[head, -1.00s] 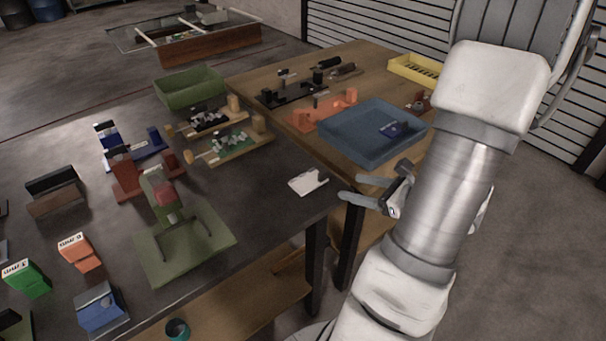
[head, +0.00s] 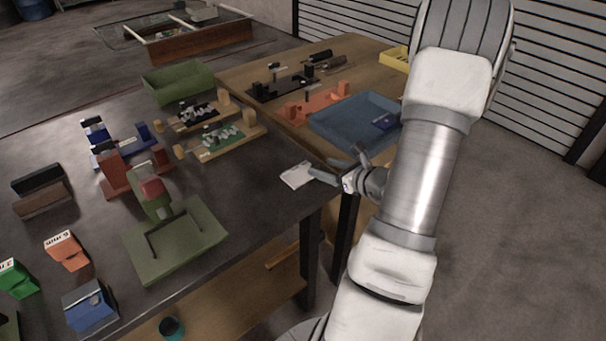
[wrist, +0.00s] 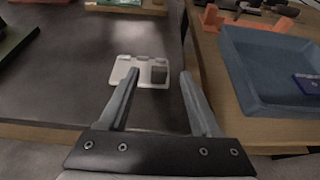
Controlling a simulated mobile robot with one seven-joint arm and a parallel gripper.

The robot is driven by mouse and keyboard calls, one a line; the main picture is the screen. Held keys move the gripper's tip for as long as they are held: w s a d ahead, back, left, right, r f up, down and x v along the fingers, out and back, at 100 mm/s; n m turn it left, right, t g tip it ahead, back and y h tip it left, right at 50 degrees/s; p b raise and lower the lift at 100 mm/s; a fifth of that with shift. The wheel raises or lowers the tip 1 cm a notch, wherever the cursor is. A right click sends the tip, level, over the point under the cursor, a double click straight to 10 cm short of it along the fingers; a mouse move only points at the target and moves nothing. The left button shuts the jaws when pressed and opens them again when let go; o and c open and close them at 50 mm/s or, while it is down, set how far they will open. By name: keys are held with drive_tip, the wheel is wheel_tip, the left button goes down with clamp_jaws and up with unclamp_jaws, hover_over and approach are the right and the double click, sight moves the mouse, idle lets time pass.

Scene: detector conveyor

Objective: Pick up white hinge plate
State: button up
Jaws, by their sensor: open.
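The white hinge plate (head: 297,175) lies flat on the dark table near its right edge. In the wrist view the plate (wrist: 125,69) sits just beyond and between my finger tips, with a grey block-like part or dark patch on its right side. My gripper (head: 337,163) is open and empty, with its fingers pointing left at the plate from the table's right edge. In the wrist view my gripper (wrist: 160,75) shows both fingers apart. I cannot tell whether a fingertip touches the plate.
A blue tray (head: 335,136) stands on the wooden table to the right, with a dark blue piece (head: 384,122) inside. A green press-like fixture (head: 170,225) stands to the left. Wooden fixtures (head: 222,146) stand behind the plate. The dark tabletop (head: 250,200) around the plate is clear.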

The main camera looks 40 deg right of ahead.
sight(316, 166)
drive_tip(key=x, duration=0.5)
drive_tip(key=shift+s+f, duration=0.1)
clamp_jaws()
